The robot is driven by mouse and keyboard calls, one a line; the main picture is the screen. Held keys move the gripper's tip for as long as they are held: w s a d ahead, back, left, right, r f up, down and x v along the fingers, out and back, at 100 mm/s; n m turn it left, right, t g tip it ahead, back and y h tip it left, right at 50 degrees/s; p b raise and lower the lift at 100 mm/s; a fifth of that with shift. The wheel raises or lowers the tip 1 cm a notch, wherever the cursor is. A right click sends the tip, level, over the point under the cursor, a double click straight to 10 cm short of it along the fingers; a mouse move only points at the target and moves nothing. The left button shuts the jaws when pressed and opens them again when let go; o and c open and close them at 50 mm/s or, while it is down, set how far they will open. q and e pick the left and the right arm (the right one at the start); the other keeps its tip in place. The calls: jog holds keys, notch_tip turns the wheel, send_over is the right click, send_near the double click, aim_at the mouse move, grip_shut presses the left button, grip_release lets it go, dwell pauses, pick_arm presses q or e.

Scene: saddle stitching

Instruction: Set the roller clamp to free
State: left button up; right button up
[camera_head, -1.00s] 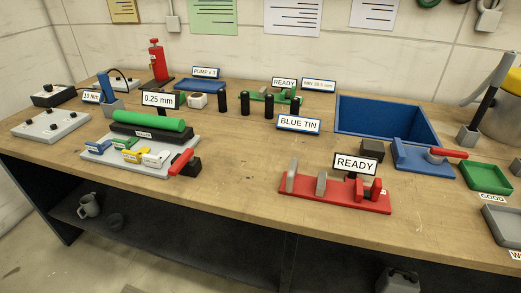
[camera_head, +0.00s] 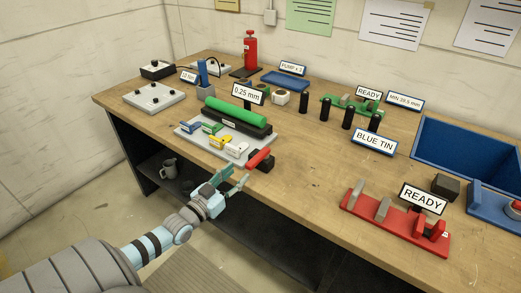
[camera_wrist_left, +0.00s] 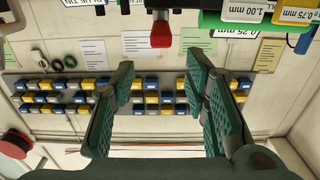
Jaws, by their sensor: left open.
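The roller clamp is a grey base (camera_head: 200,149) with a green roller (camera_head: 236,111) over a black bar, under a "0.25 mm" sign. Its red lever (camera_head: 259,157) slants at the front right corner beside a black block. My left gripper (camera_head: 235,177) is open and empty, in front of the bench edge, close to the lever but apart from it. In the left wrist view the lever's red end (camera_wrist_left: 161,32) shows beyond the gap between the open fingers (camera_wrist_left: 160,75), with part of the green roller (camera_wrist_left: 220,22) to its right. My right gripper is out of view.
Small coloured labelled blocks (camera_head: 219,141) lie on the clamp's base. A red fixture (camera_head: 390,232) with a "READY" sign stands to the right. Several black cylinders (camera_head: 325,110) stand behind. The wood between the lever and the red fixture is clear.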

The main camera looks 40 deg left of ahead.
aim_at(260, 154)
pick_arm(q)
jog(key=w+b, duration=0.3)
jog(key=w, duration=0.1)
jog(key=w+f+b, duration=0.1)
jog(key=w+b, duration=0.6)
jog(key=w, duration=0.1)
jog(key=shift+w+a+f+b, duration=0.1)
jog(key=shift+a+f+b, duration=0.15)
jog(key=shift+b, duration=0.15)
jog(key=shift+w+r, duration=0.1)
jog(key=shift+w, duration=0.25)
jog(key=shift+w+r, duration=0.2)
jog(key=shift+w, duration=0.05)
jog(key=shift+c, duration=0.2)
grip_shut()
